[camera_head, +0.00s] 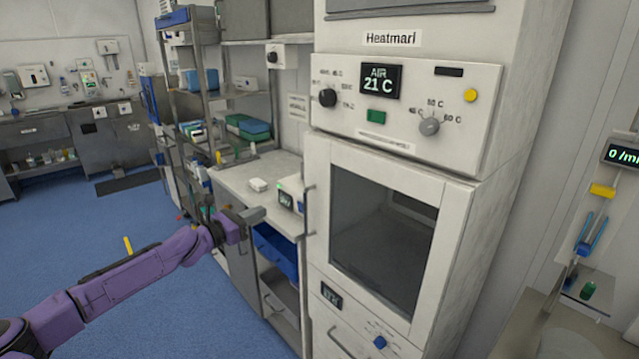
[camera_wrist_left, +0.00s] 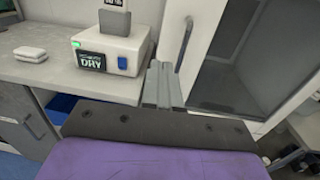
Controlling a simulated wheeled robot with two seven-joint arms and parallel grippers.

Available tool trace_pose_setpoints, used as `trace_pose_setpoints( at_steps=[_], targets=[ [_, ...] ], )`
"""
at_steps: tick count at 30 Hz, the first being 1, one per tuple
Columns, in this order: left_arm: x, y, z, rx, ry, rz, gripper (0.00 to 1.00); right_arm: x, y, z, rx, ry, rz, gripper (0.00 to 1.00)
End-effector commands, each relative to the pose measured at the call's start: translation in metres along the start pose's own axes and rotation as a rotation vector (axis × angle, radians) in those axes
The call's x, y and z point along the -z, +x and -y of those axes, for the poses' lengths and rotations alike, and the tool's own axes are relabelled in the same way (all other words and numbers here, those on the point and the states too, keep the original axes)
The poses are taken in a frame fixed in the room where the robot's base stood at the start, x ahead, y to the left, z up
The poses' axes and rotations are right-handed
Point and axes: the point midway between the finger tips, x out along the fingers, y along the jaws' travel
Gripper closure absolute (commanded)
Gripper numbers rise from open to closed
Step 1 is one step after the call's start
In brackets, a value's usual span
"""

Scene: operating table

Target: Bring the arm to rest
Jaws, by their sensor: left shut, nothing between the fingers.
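My left arm is purple and reaches in from the left in the head view. Its gripper (camera_head: 252,215) is in front of the white counter (camera_head: 238,180), left of the tall heating cabinet. In the left wrist view the gripper (camera_wrist_left: 161,72) shows its grey fingers together, shut and empty, in front of a white box with a display reading DRY (camera_wrist_left: 110,55). The fingers look close to the cabinet's door handle (camera_wrist_left: 184,45), but I cannot tell whether they touch anything. My right gripper is not in view.
The heating cabinet (camera_head: 325,170) with a closed glass door stands at centre. A small white pack (camera_head: 258,185) lies on the counter, and a blue bin (camera_head: 276,252) sits below. Shelves (camera_head: 200,85) stand behind. The blue floor (camera_head: 185,310) at left is mostly clear.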

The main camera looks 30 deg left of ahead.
Motion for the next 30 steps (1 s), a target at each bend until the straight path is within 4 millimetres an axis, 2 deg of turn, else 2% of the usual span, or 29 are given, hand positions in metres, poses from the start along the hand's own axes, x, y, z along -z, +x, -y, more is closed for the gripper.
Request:
trace_pose_setpoints(
  at_steps=[7,9,11,13,16,20,23,25,26,27,29,30],
  targets=[
    [0.001,0.002,-0.002,-0.013,0.049,-0.005,1.0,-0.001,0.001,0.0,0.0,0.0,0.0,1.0],
    [0.006,0.002,-0.014,-0.079,0.119,-0.036,1.0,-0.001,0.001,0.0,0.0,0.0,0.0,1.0],
    [0.016,0.003,-0.013,-0.133,0.192,-0.089,1.0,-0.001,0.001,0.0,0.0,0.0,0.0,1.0],
    [0.032,0.016,0.009,-0.143,0.323,-0.189,1.0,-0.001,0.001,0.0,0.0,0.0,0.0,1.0],
    [0.072,0.032,0.059,-0.084,0.537,-0.361,1.0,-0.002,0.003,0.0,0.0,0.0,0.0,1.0],
    [0.135,0.029,0.125,0.052,0.814,-0.569,1.0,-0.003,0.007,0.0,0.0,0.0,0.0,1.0],
    [0.195,0.004,0.177,0.21,1.058,-0.732,1.0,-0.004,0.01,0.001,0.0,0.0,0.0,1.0],
    [0.239,-0.028,0.211,0.35,1.244,-0.841,1.0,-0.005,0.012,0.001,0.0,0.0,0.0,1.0],
    [0.257,-0.045,0.224,0.416,1.324,-0.885,1.0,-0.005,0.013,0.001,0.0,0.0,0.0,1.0],
    [0.279,-0.071,0.239,0.51,1.434,-0.937,1.0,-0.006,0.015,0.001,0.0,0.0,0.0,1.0],
    [0.309,-0.114,0.257,0.665,1.594,-1.003,1.0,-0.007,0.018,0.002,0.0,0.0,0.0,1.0],
    [0.325,-0.144,0.265,0.772,1.696,-1.035,1.0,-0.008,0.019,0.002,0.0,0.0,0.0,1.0]
  ],
)
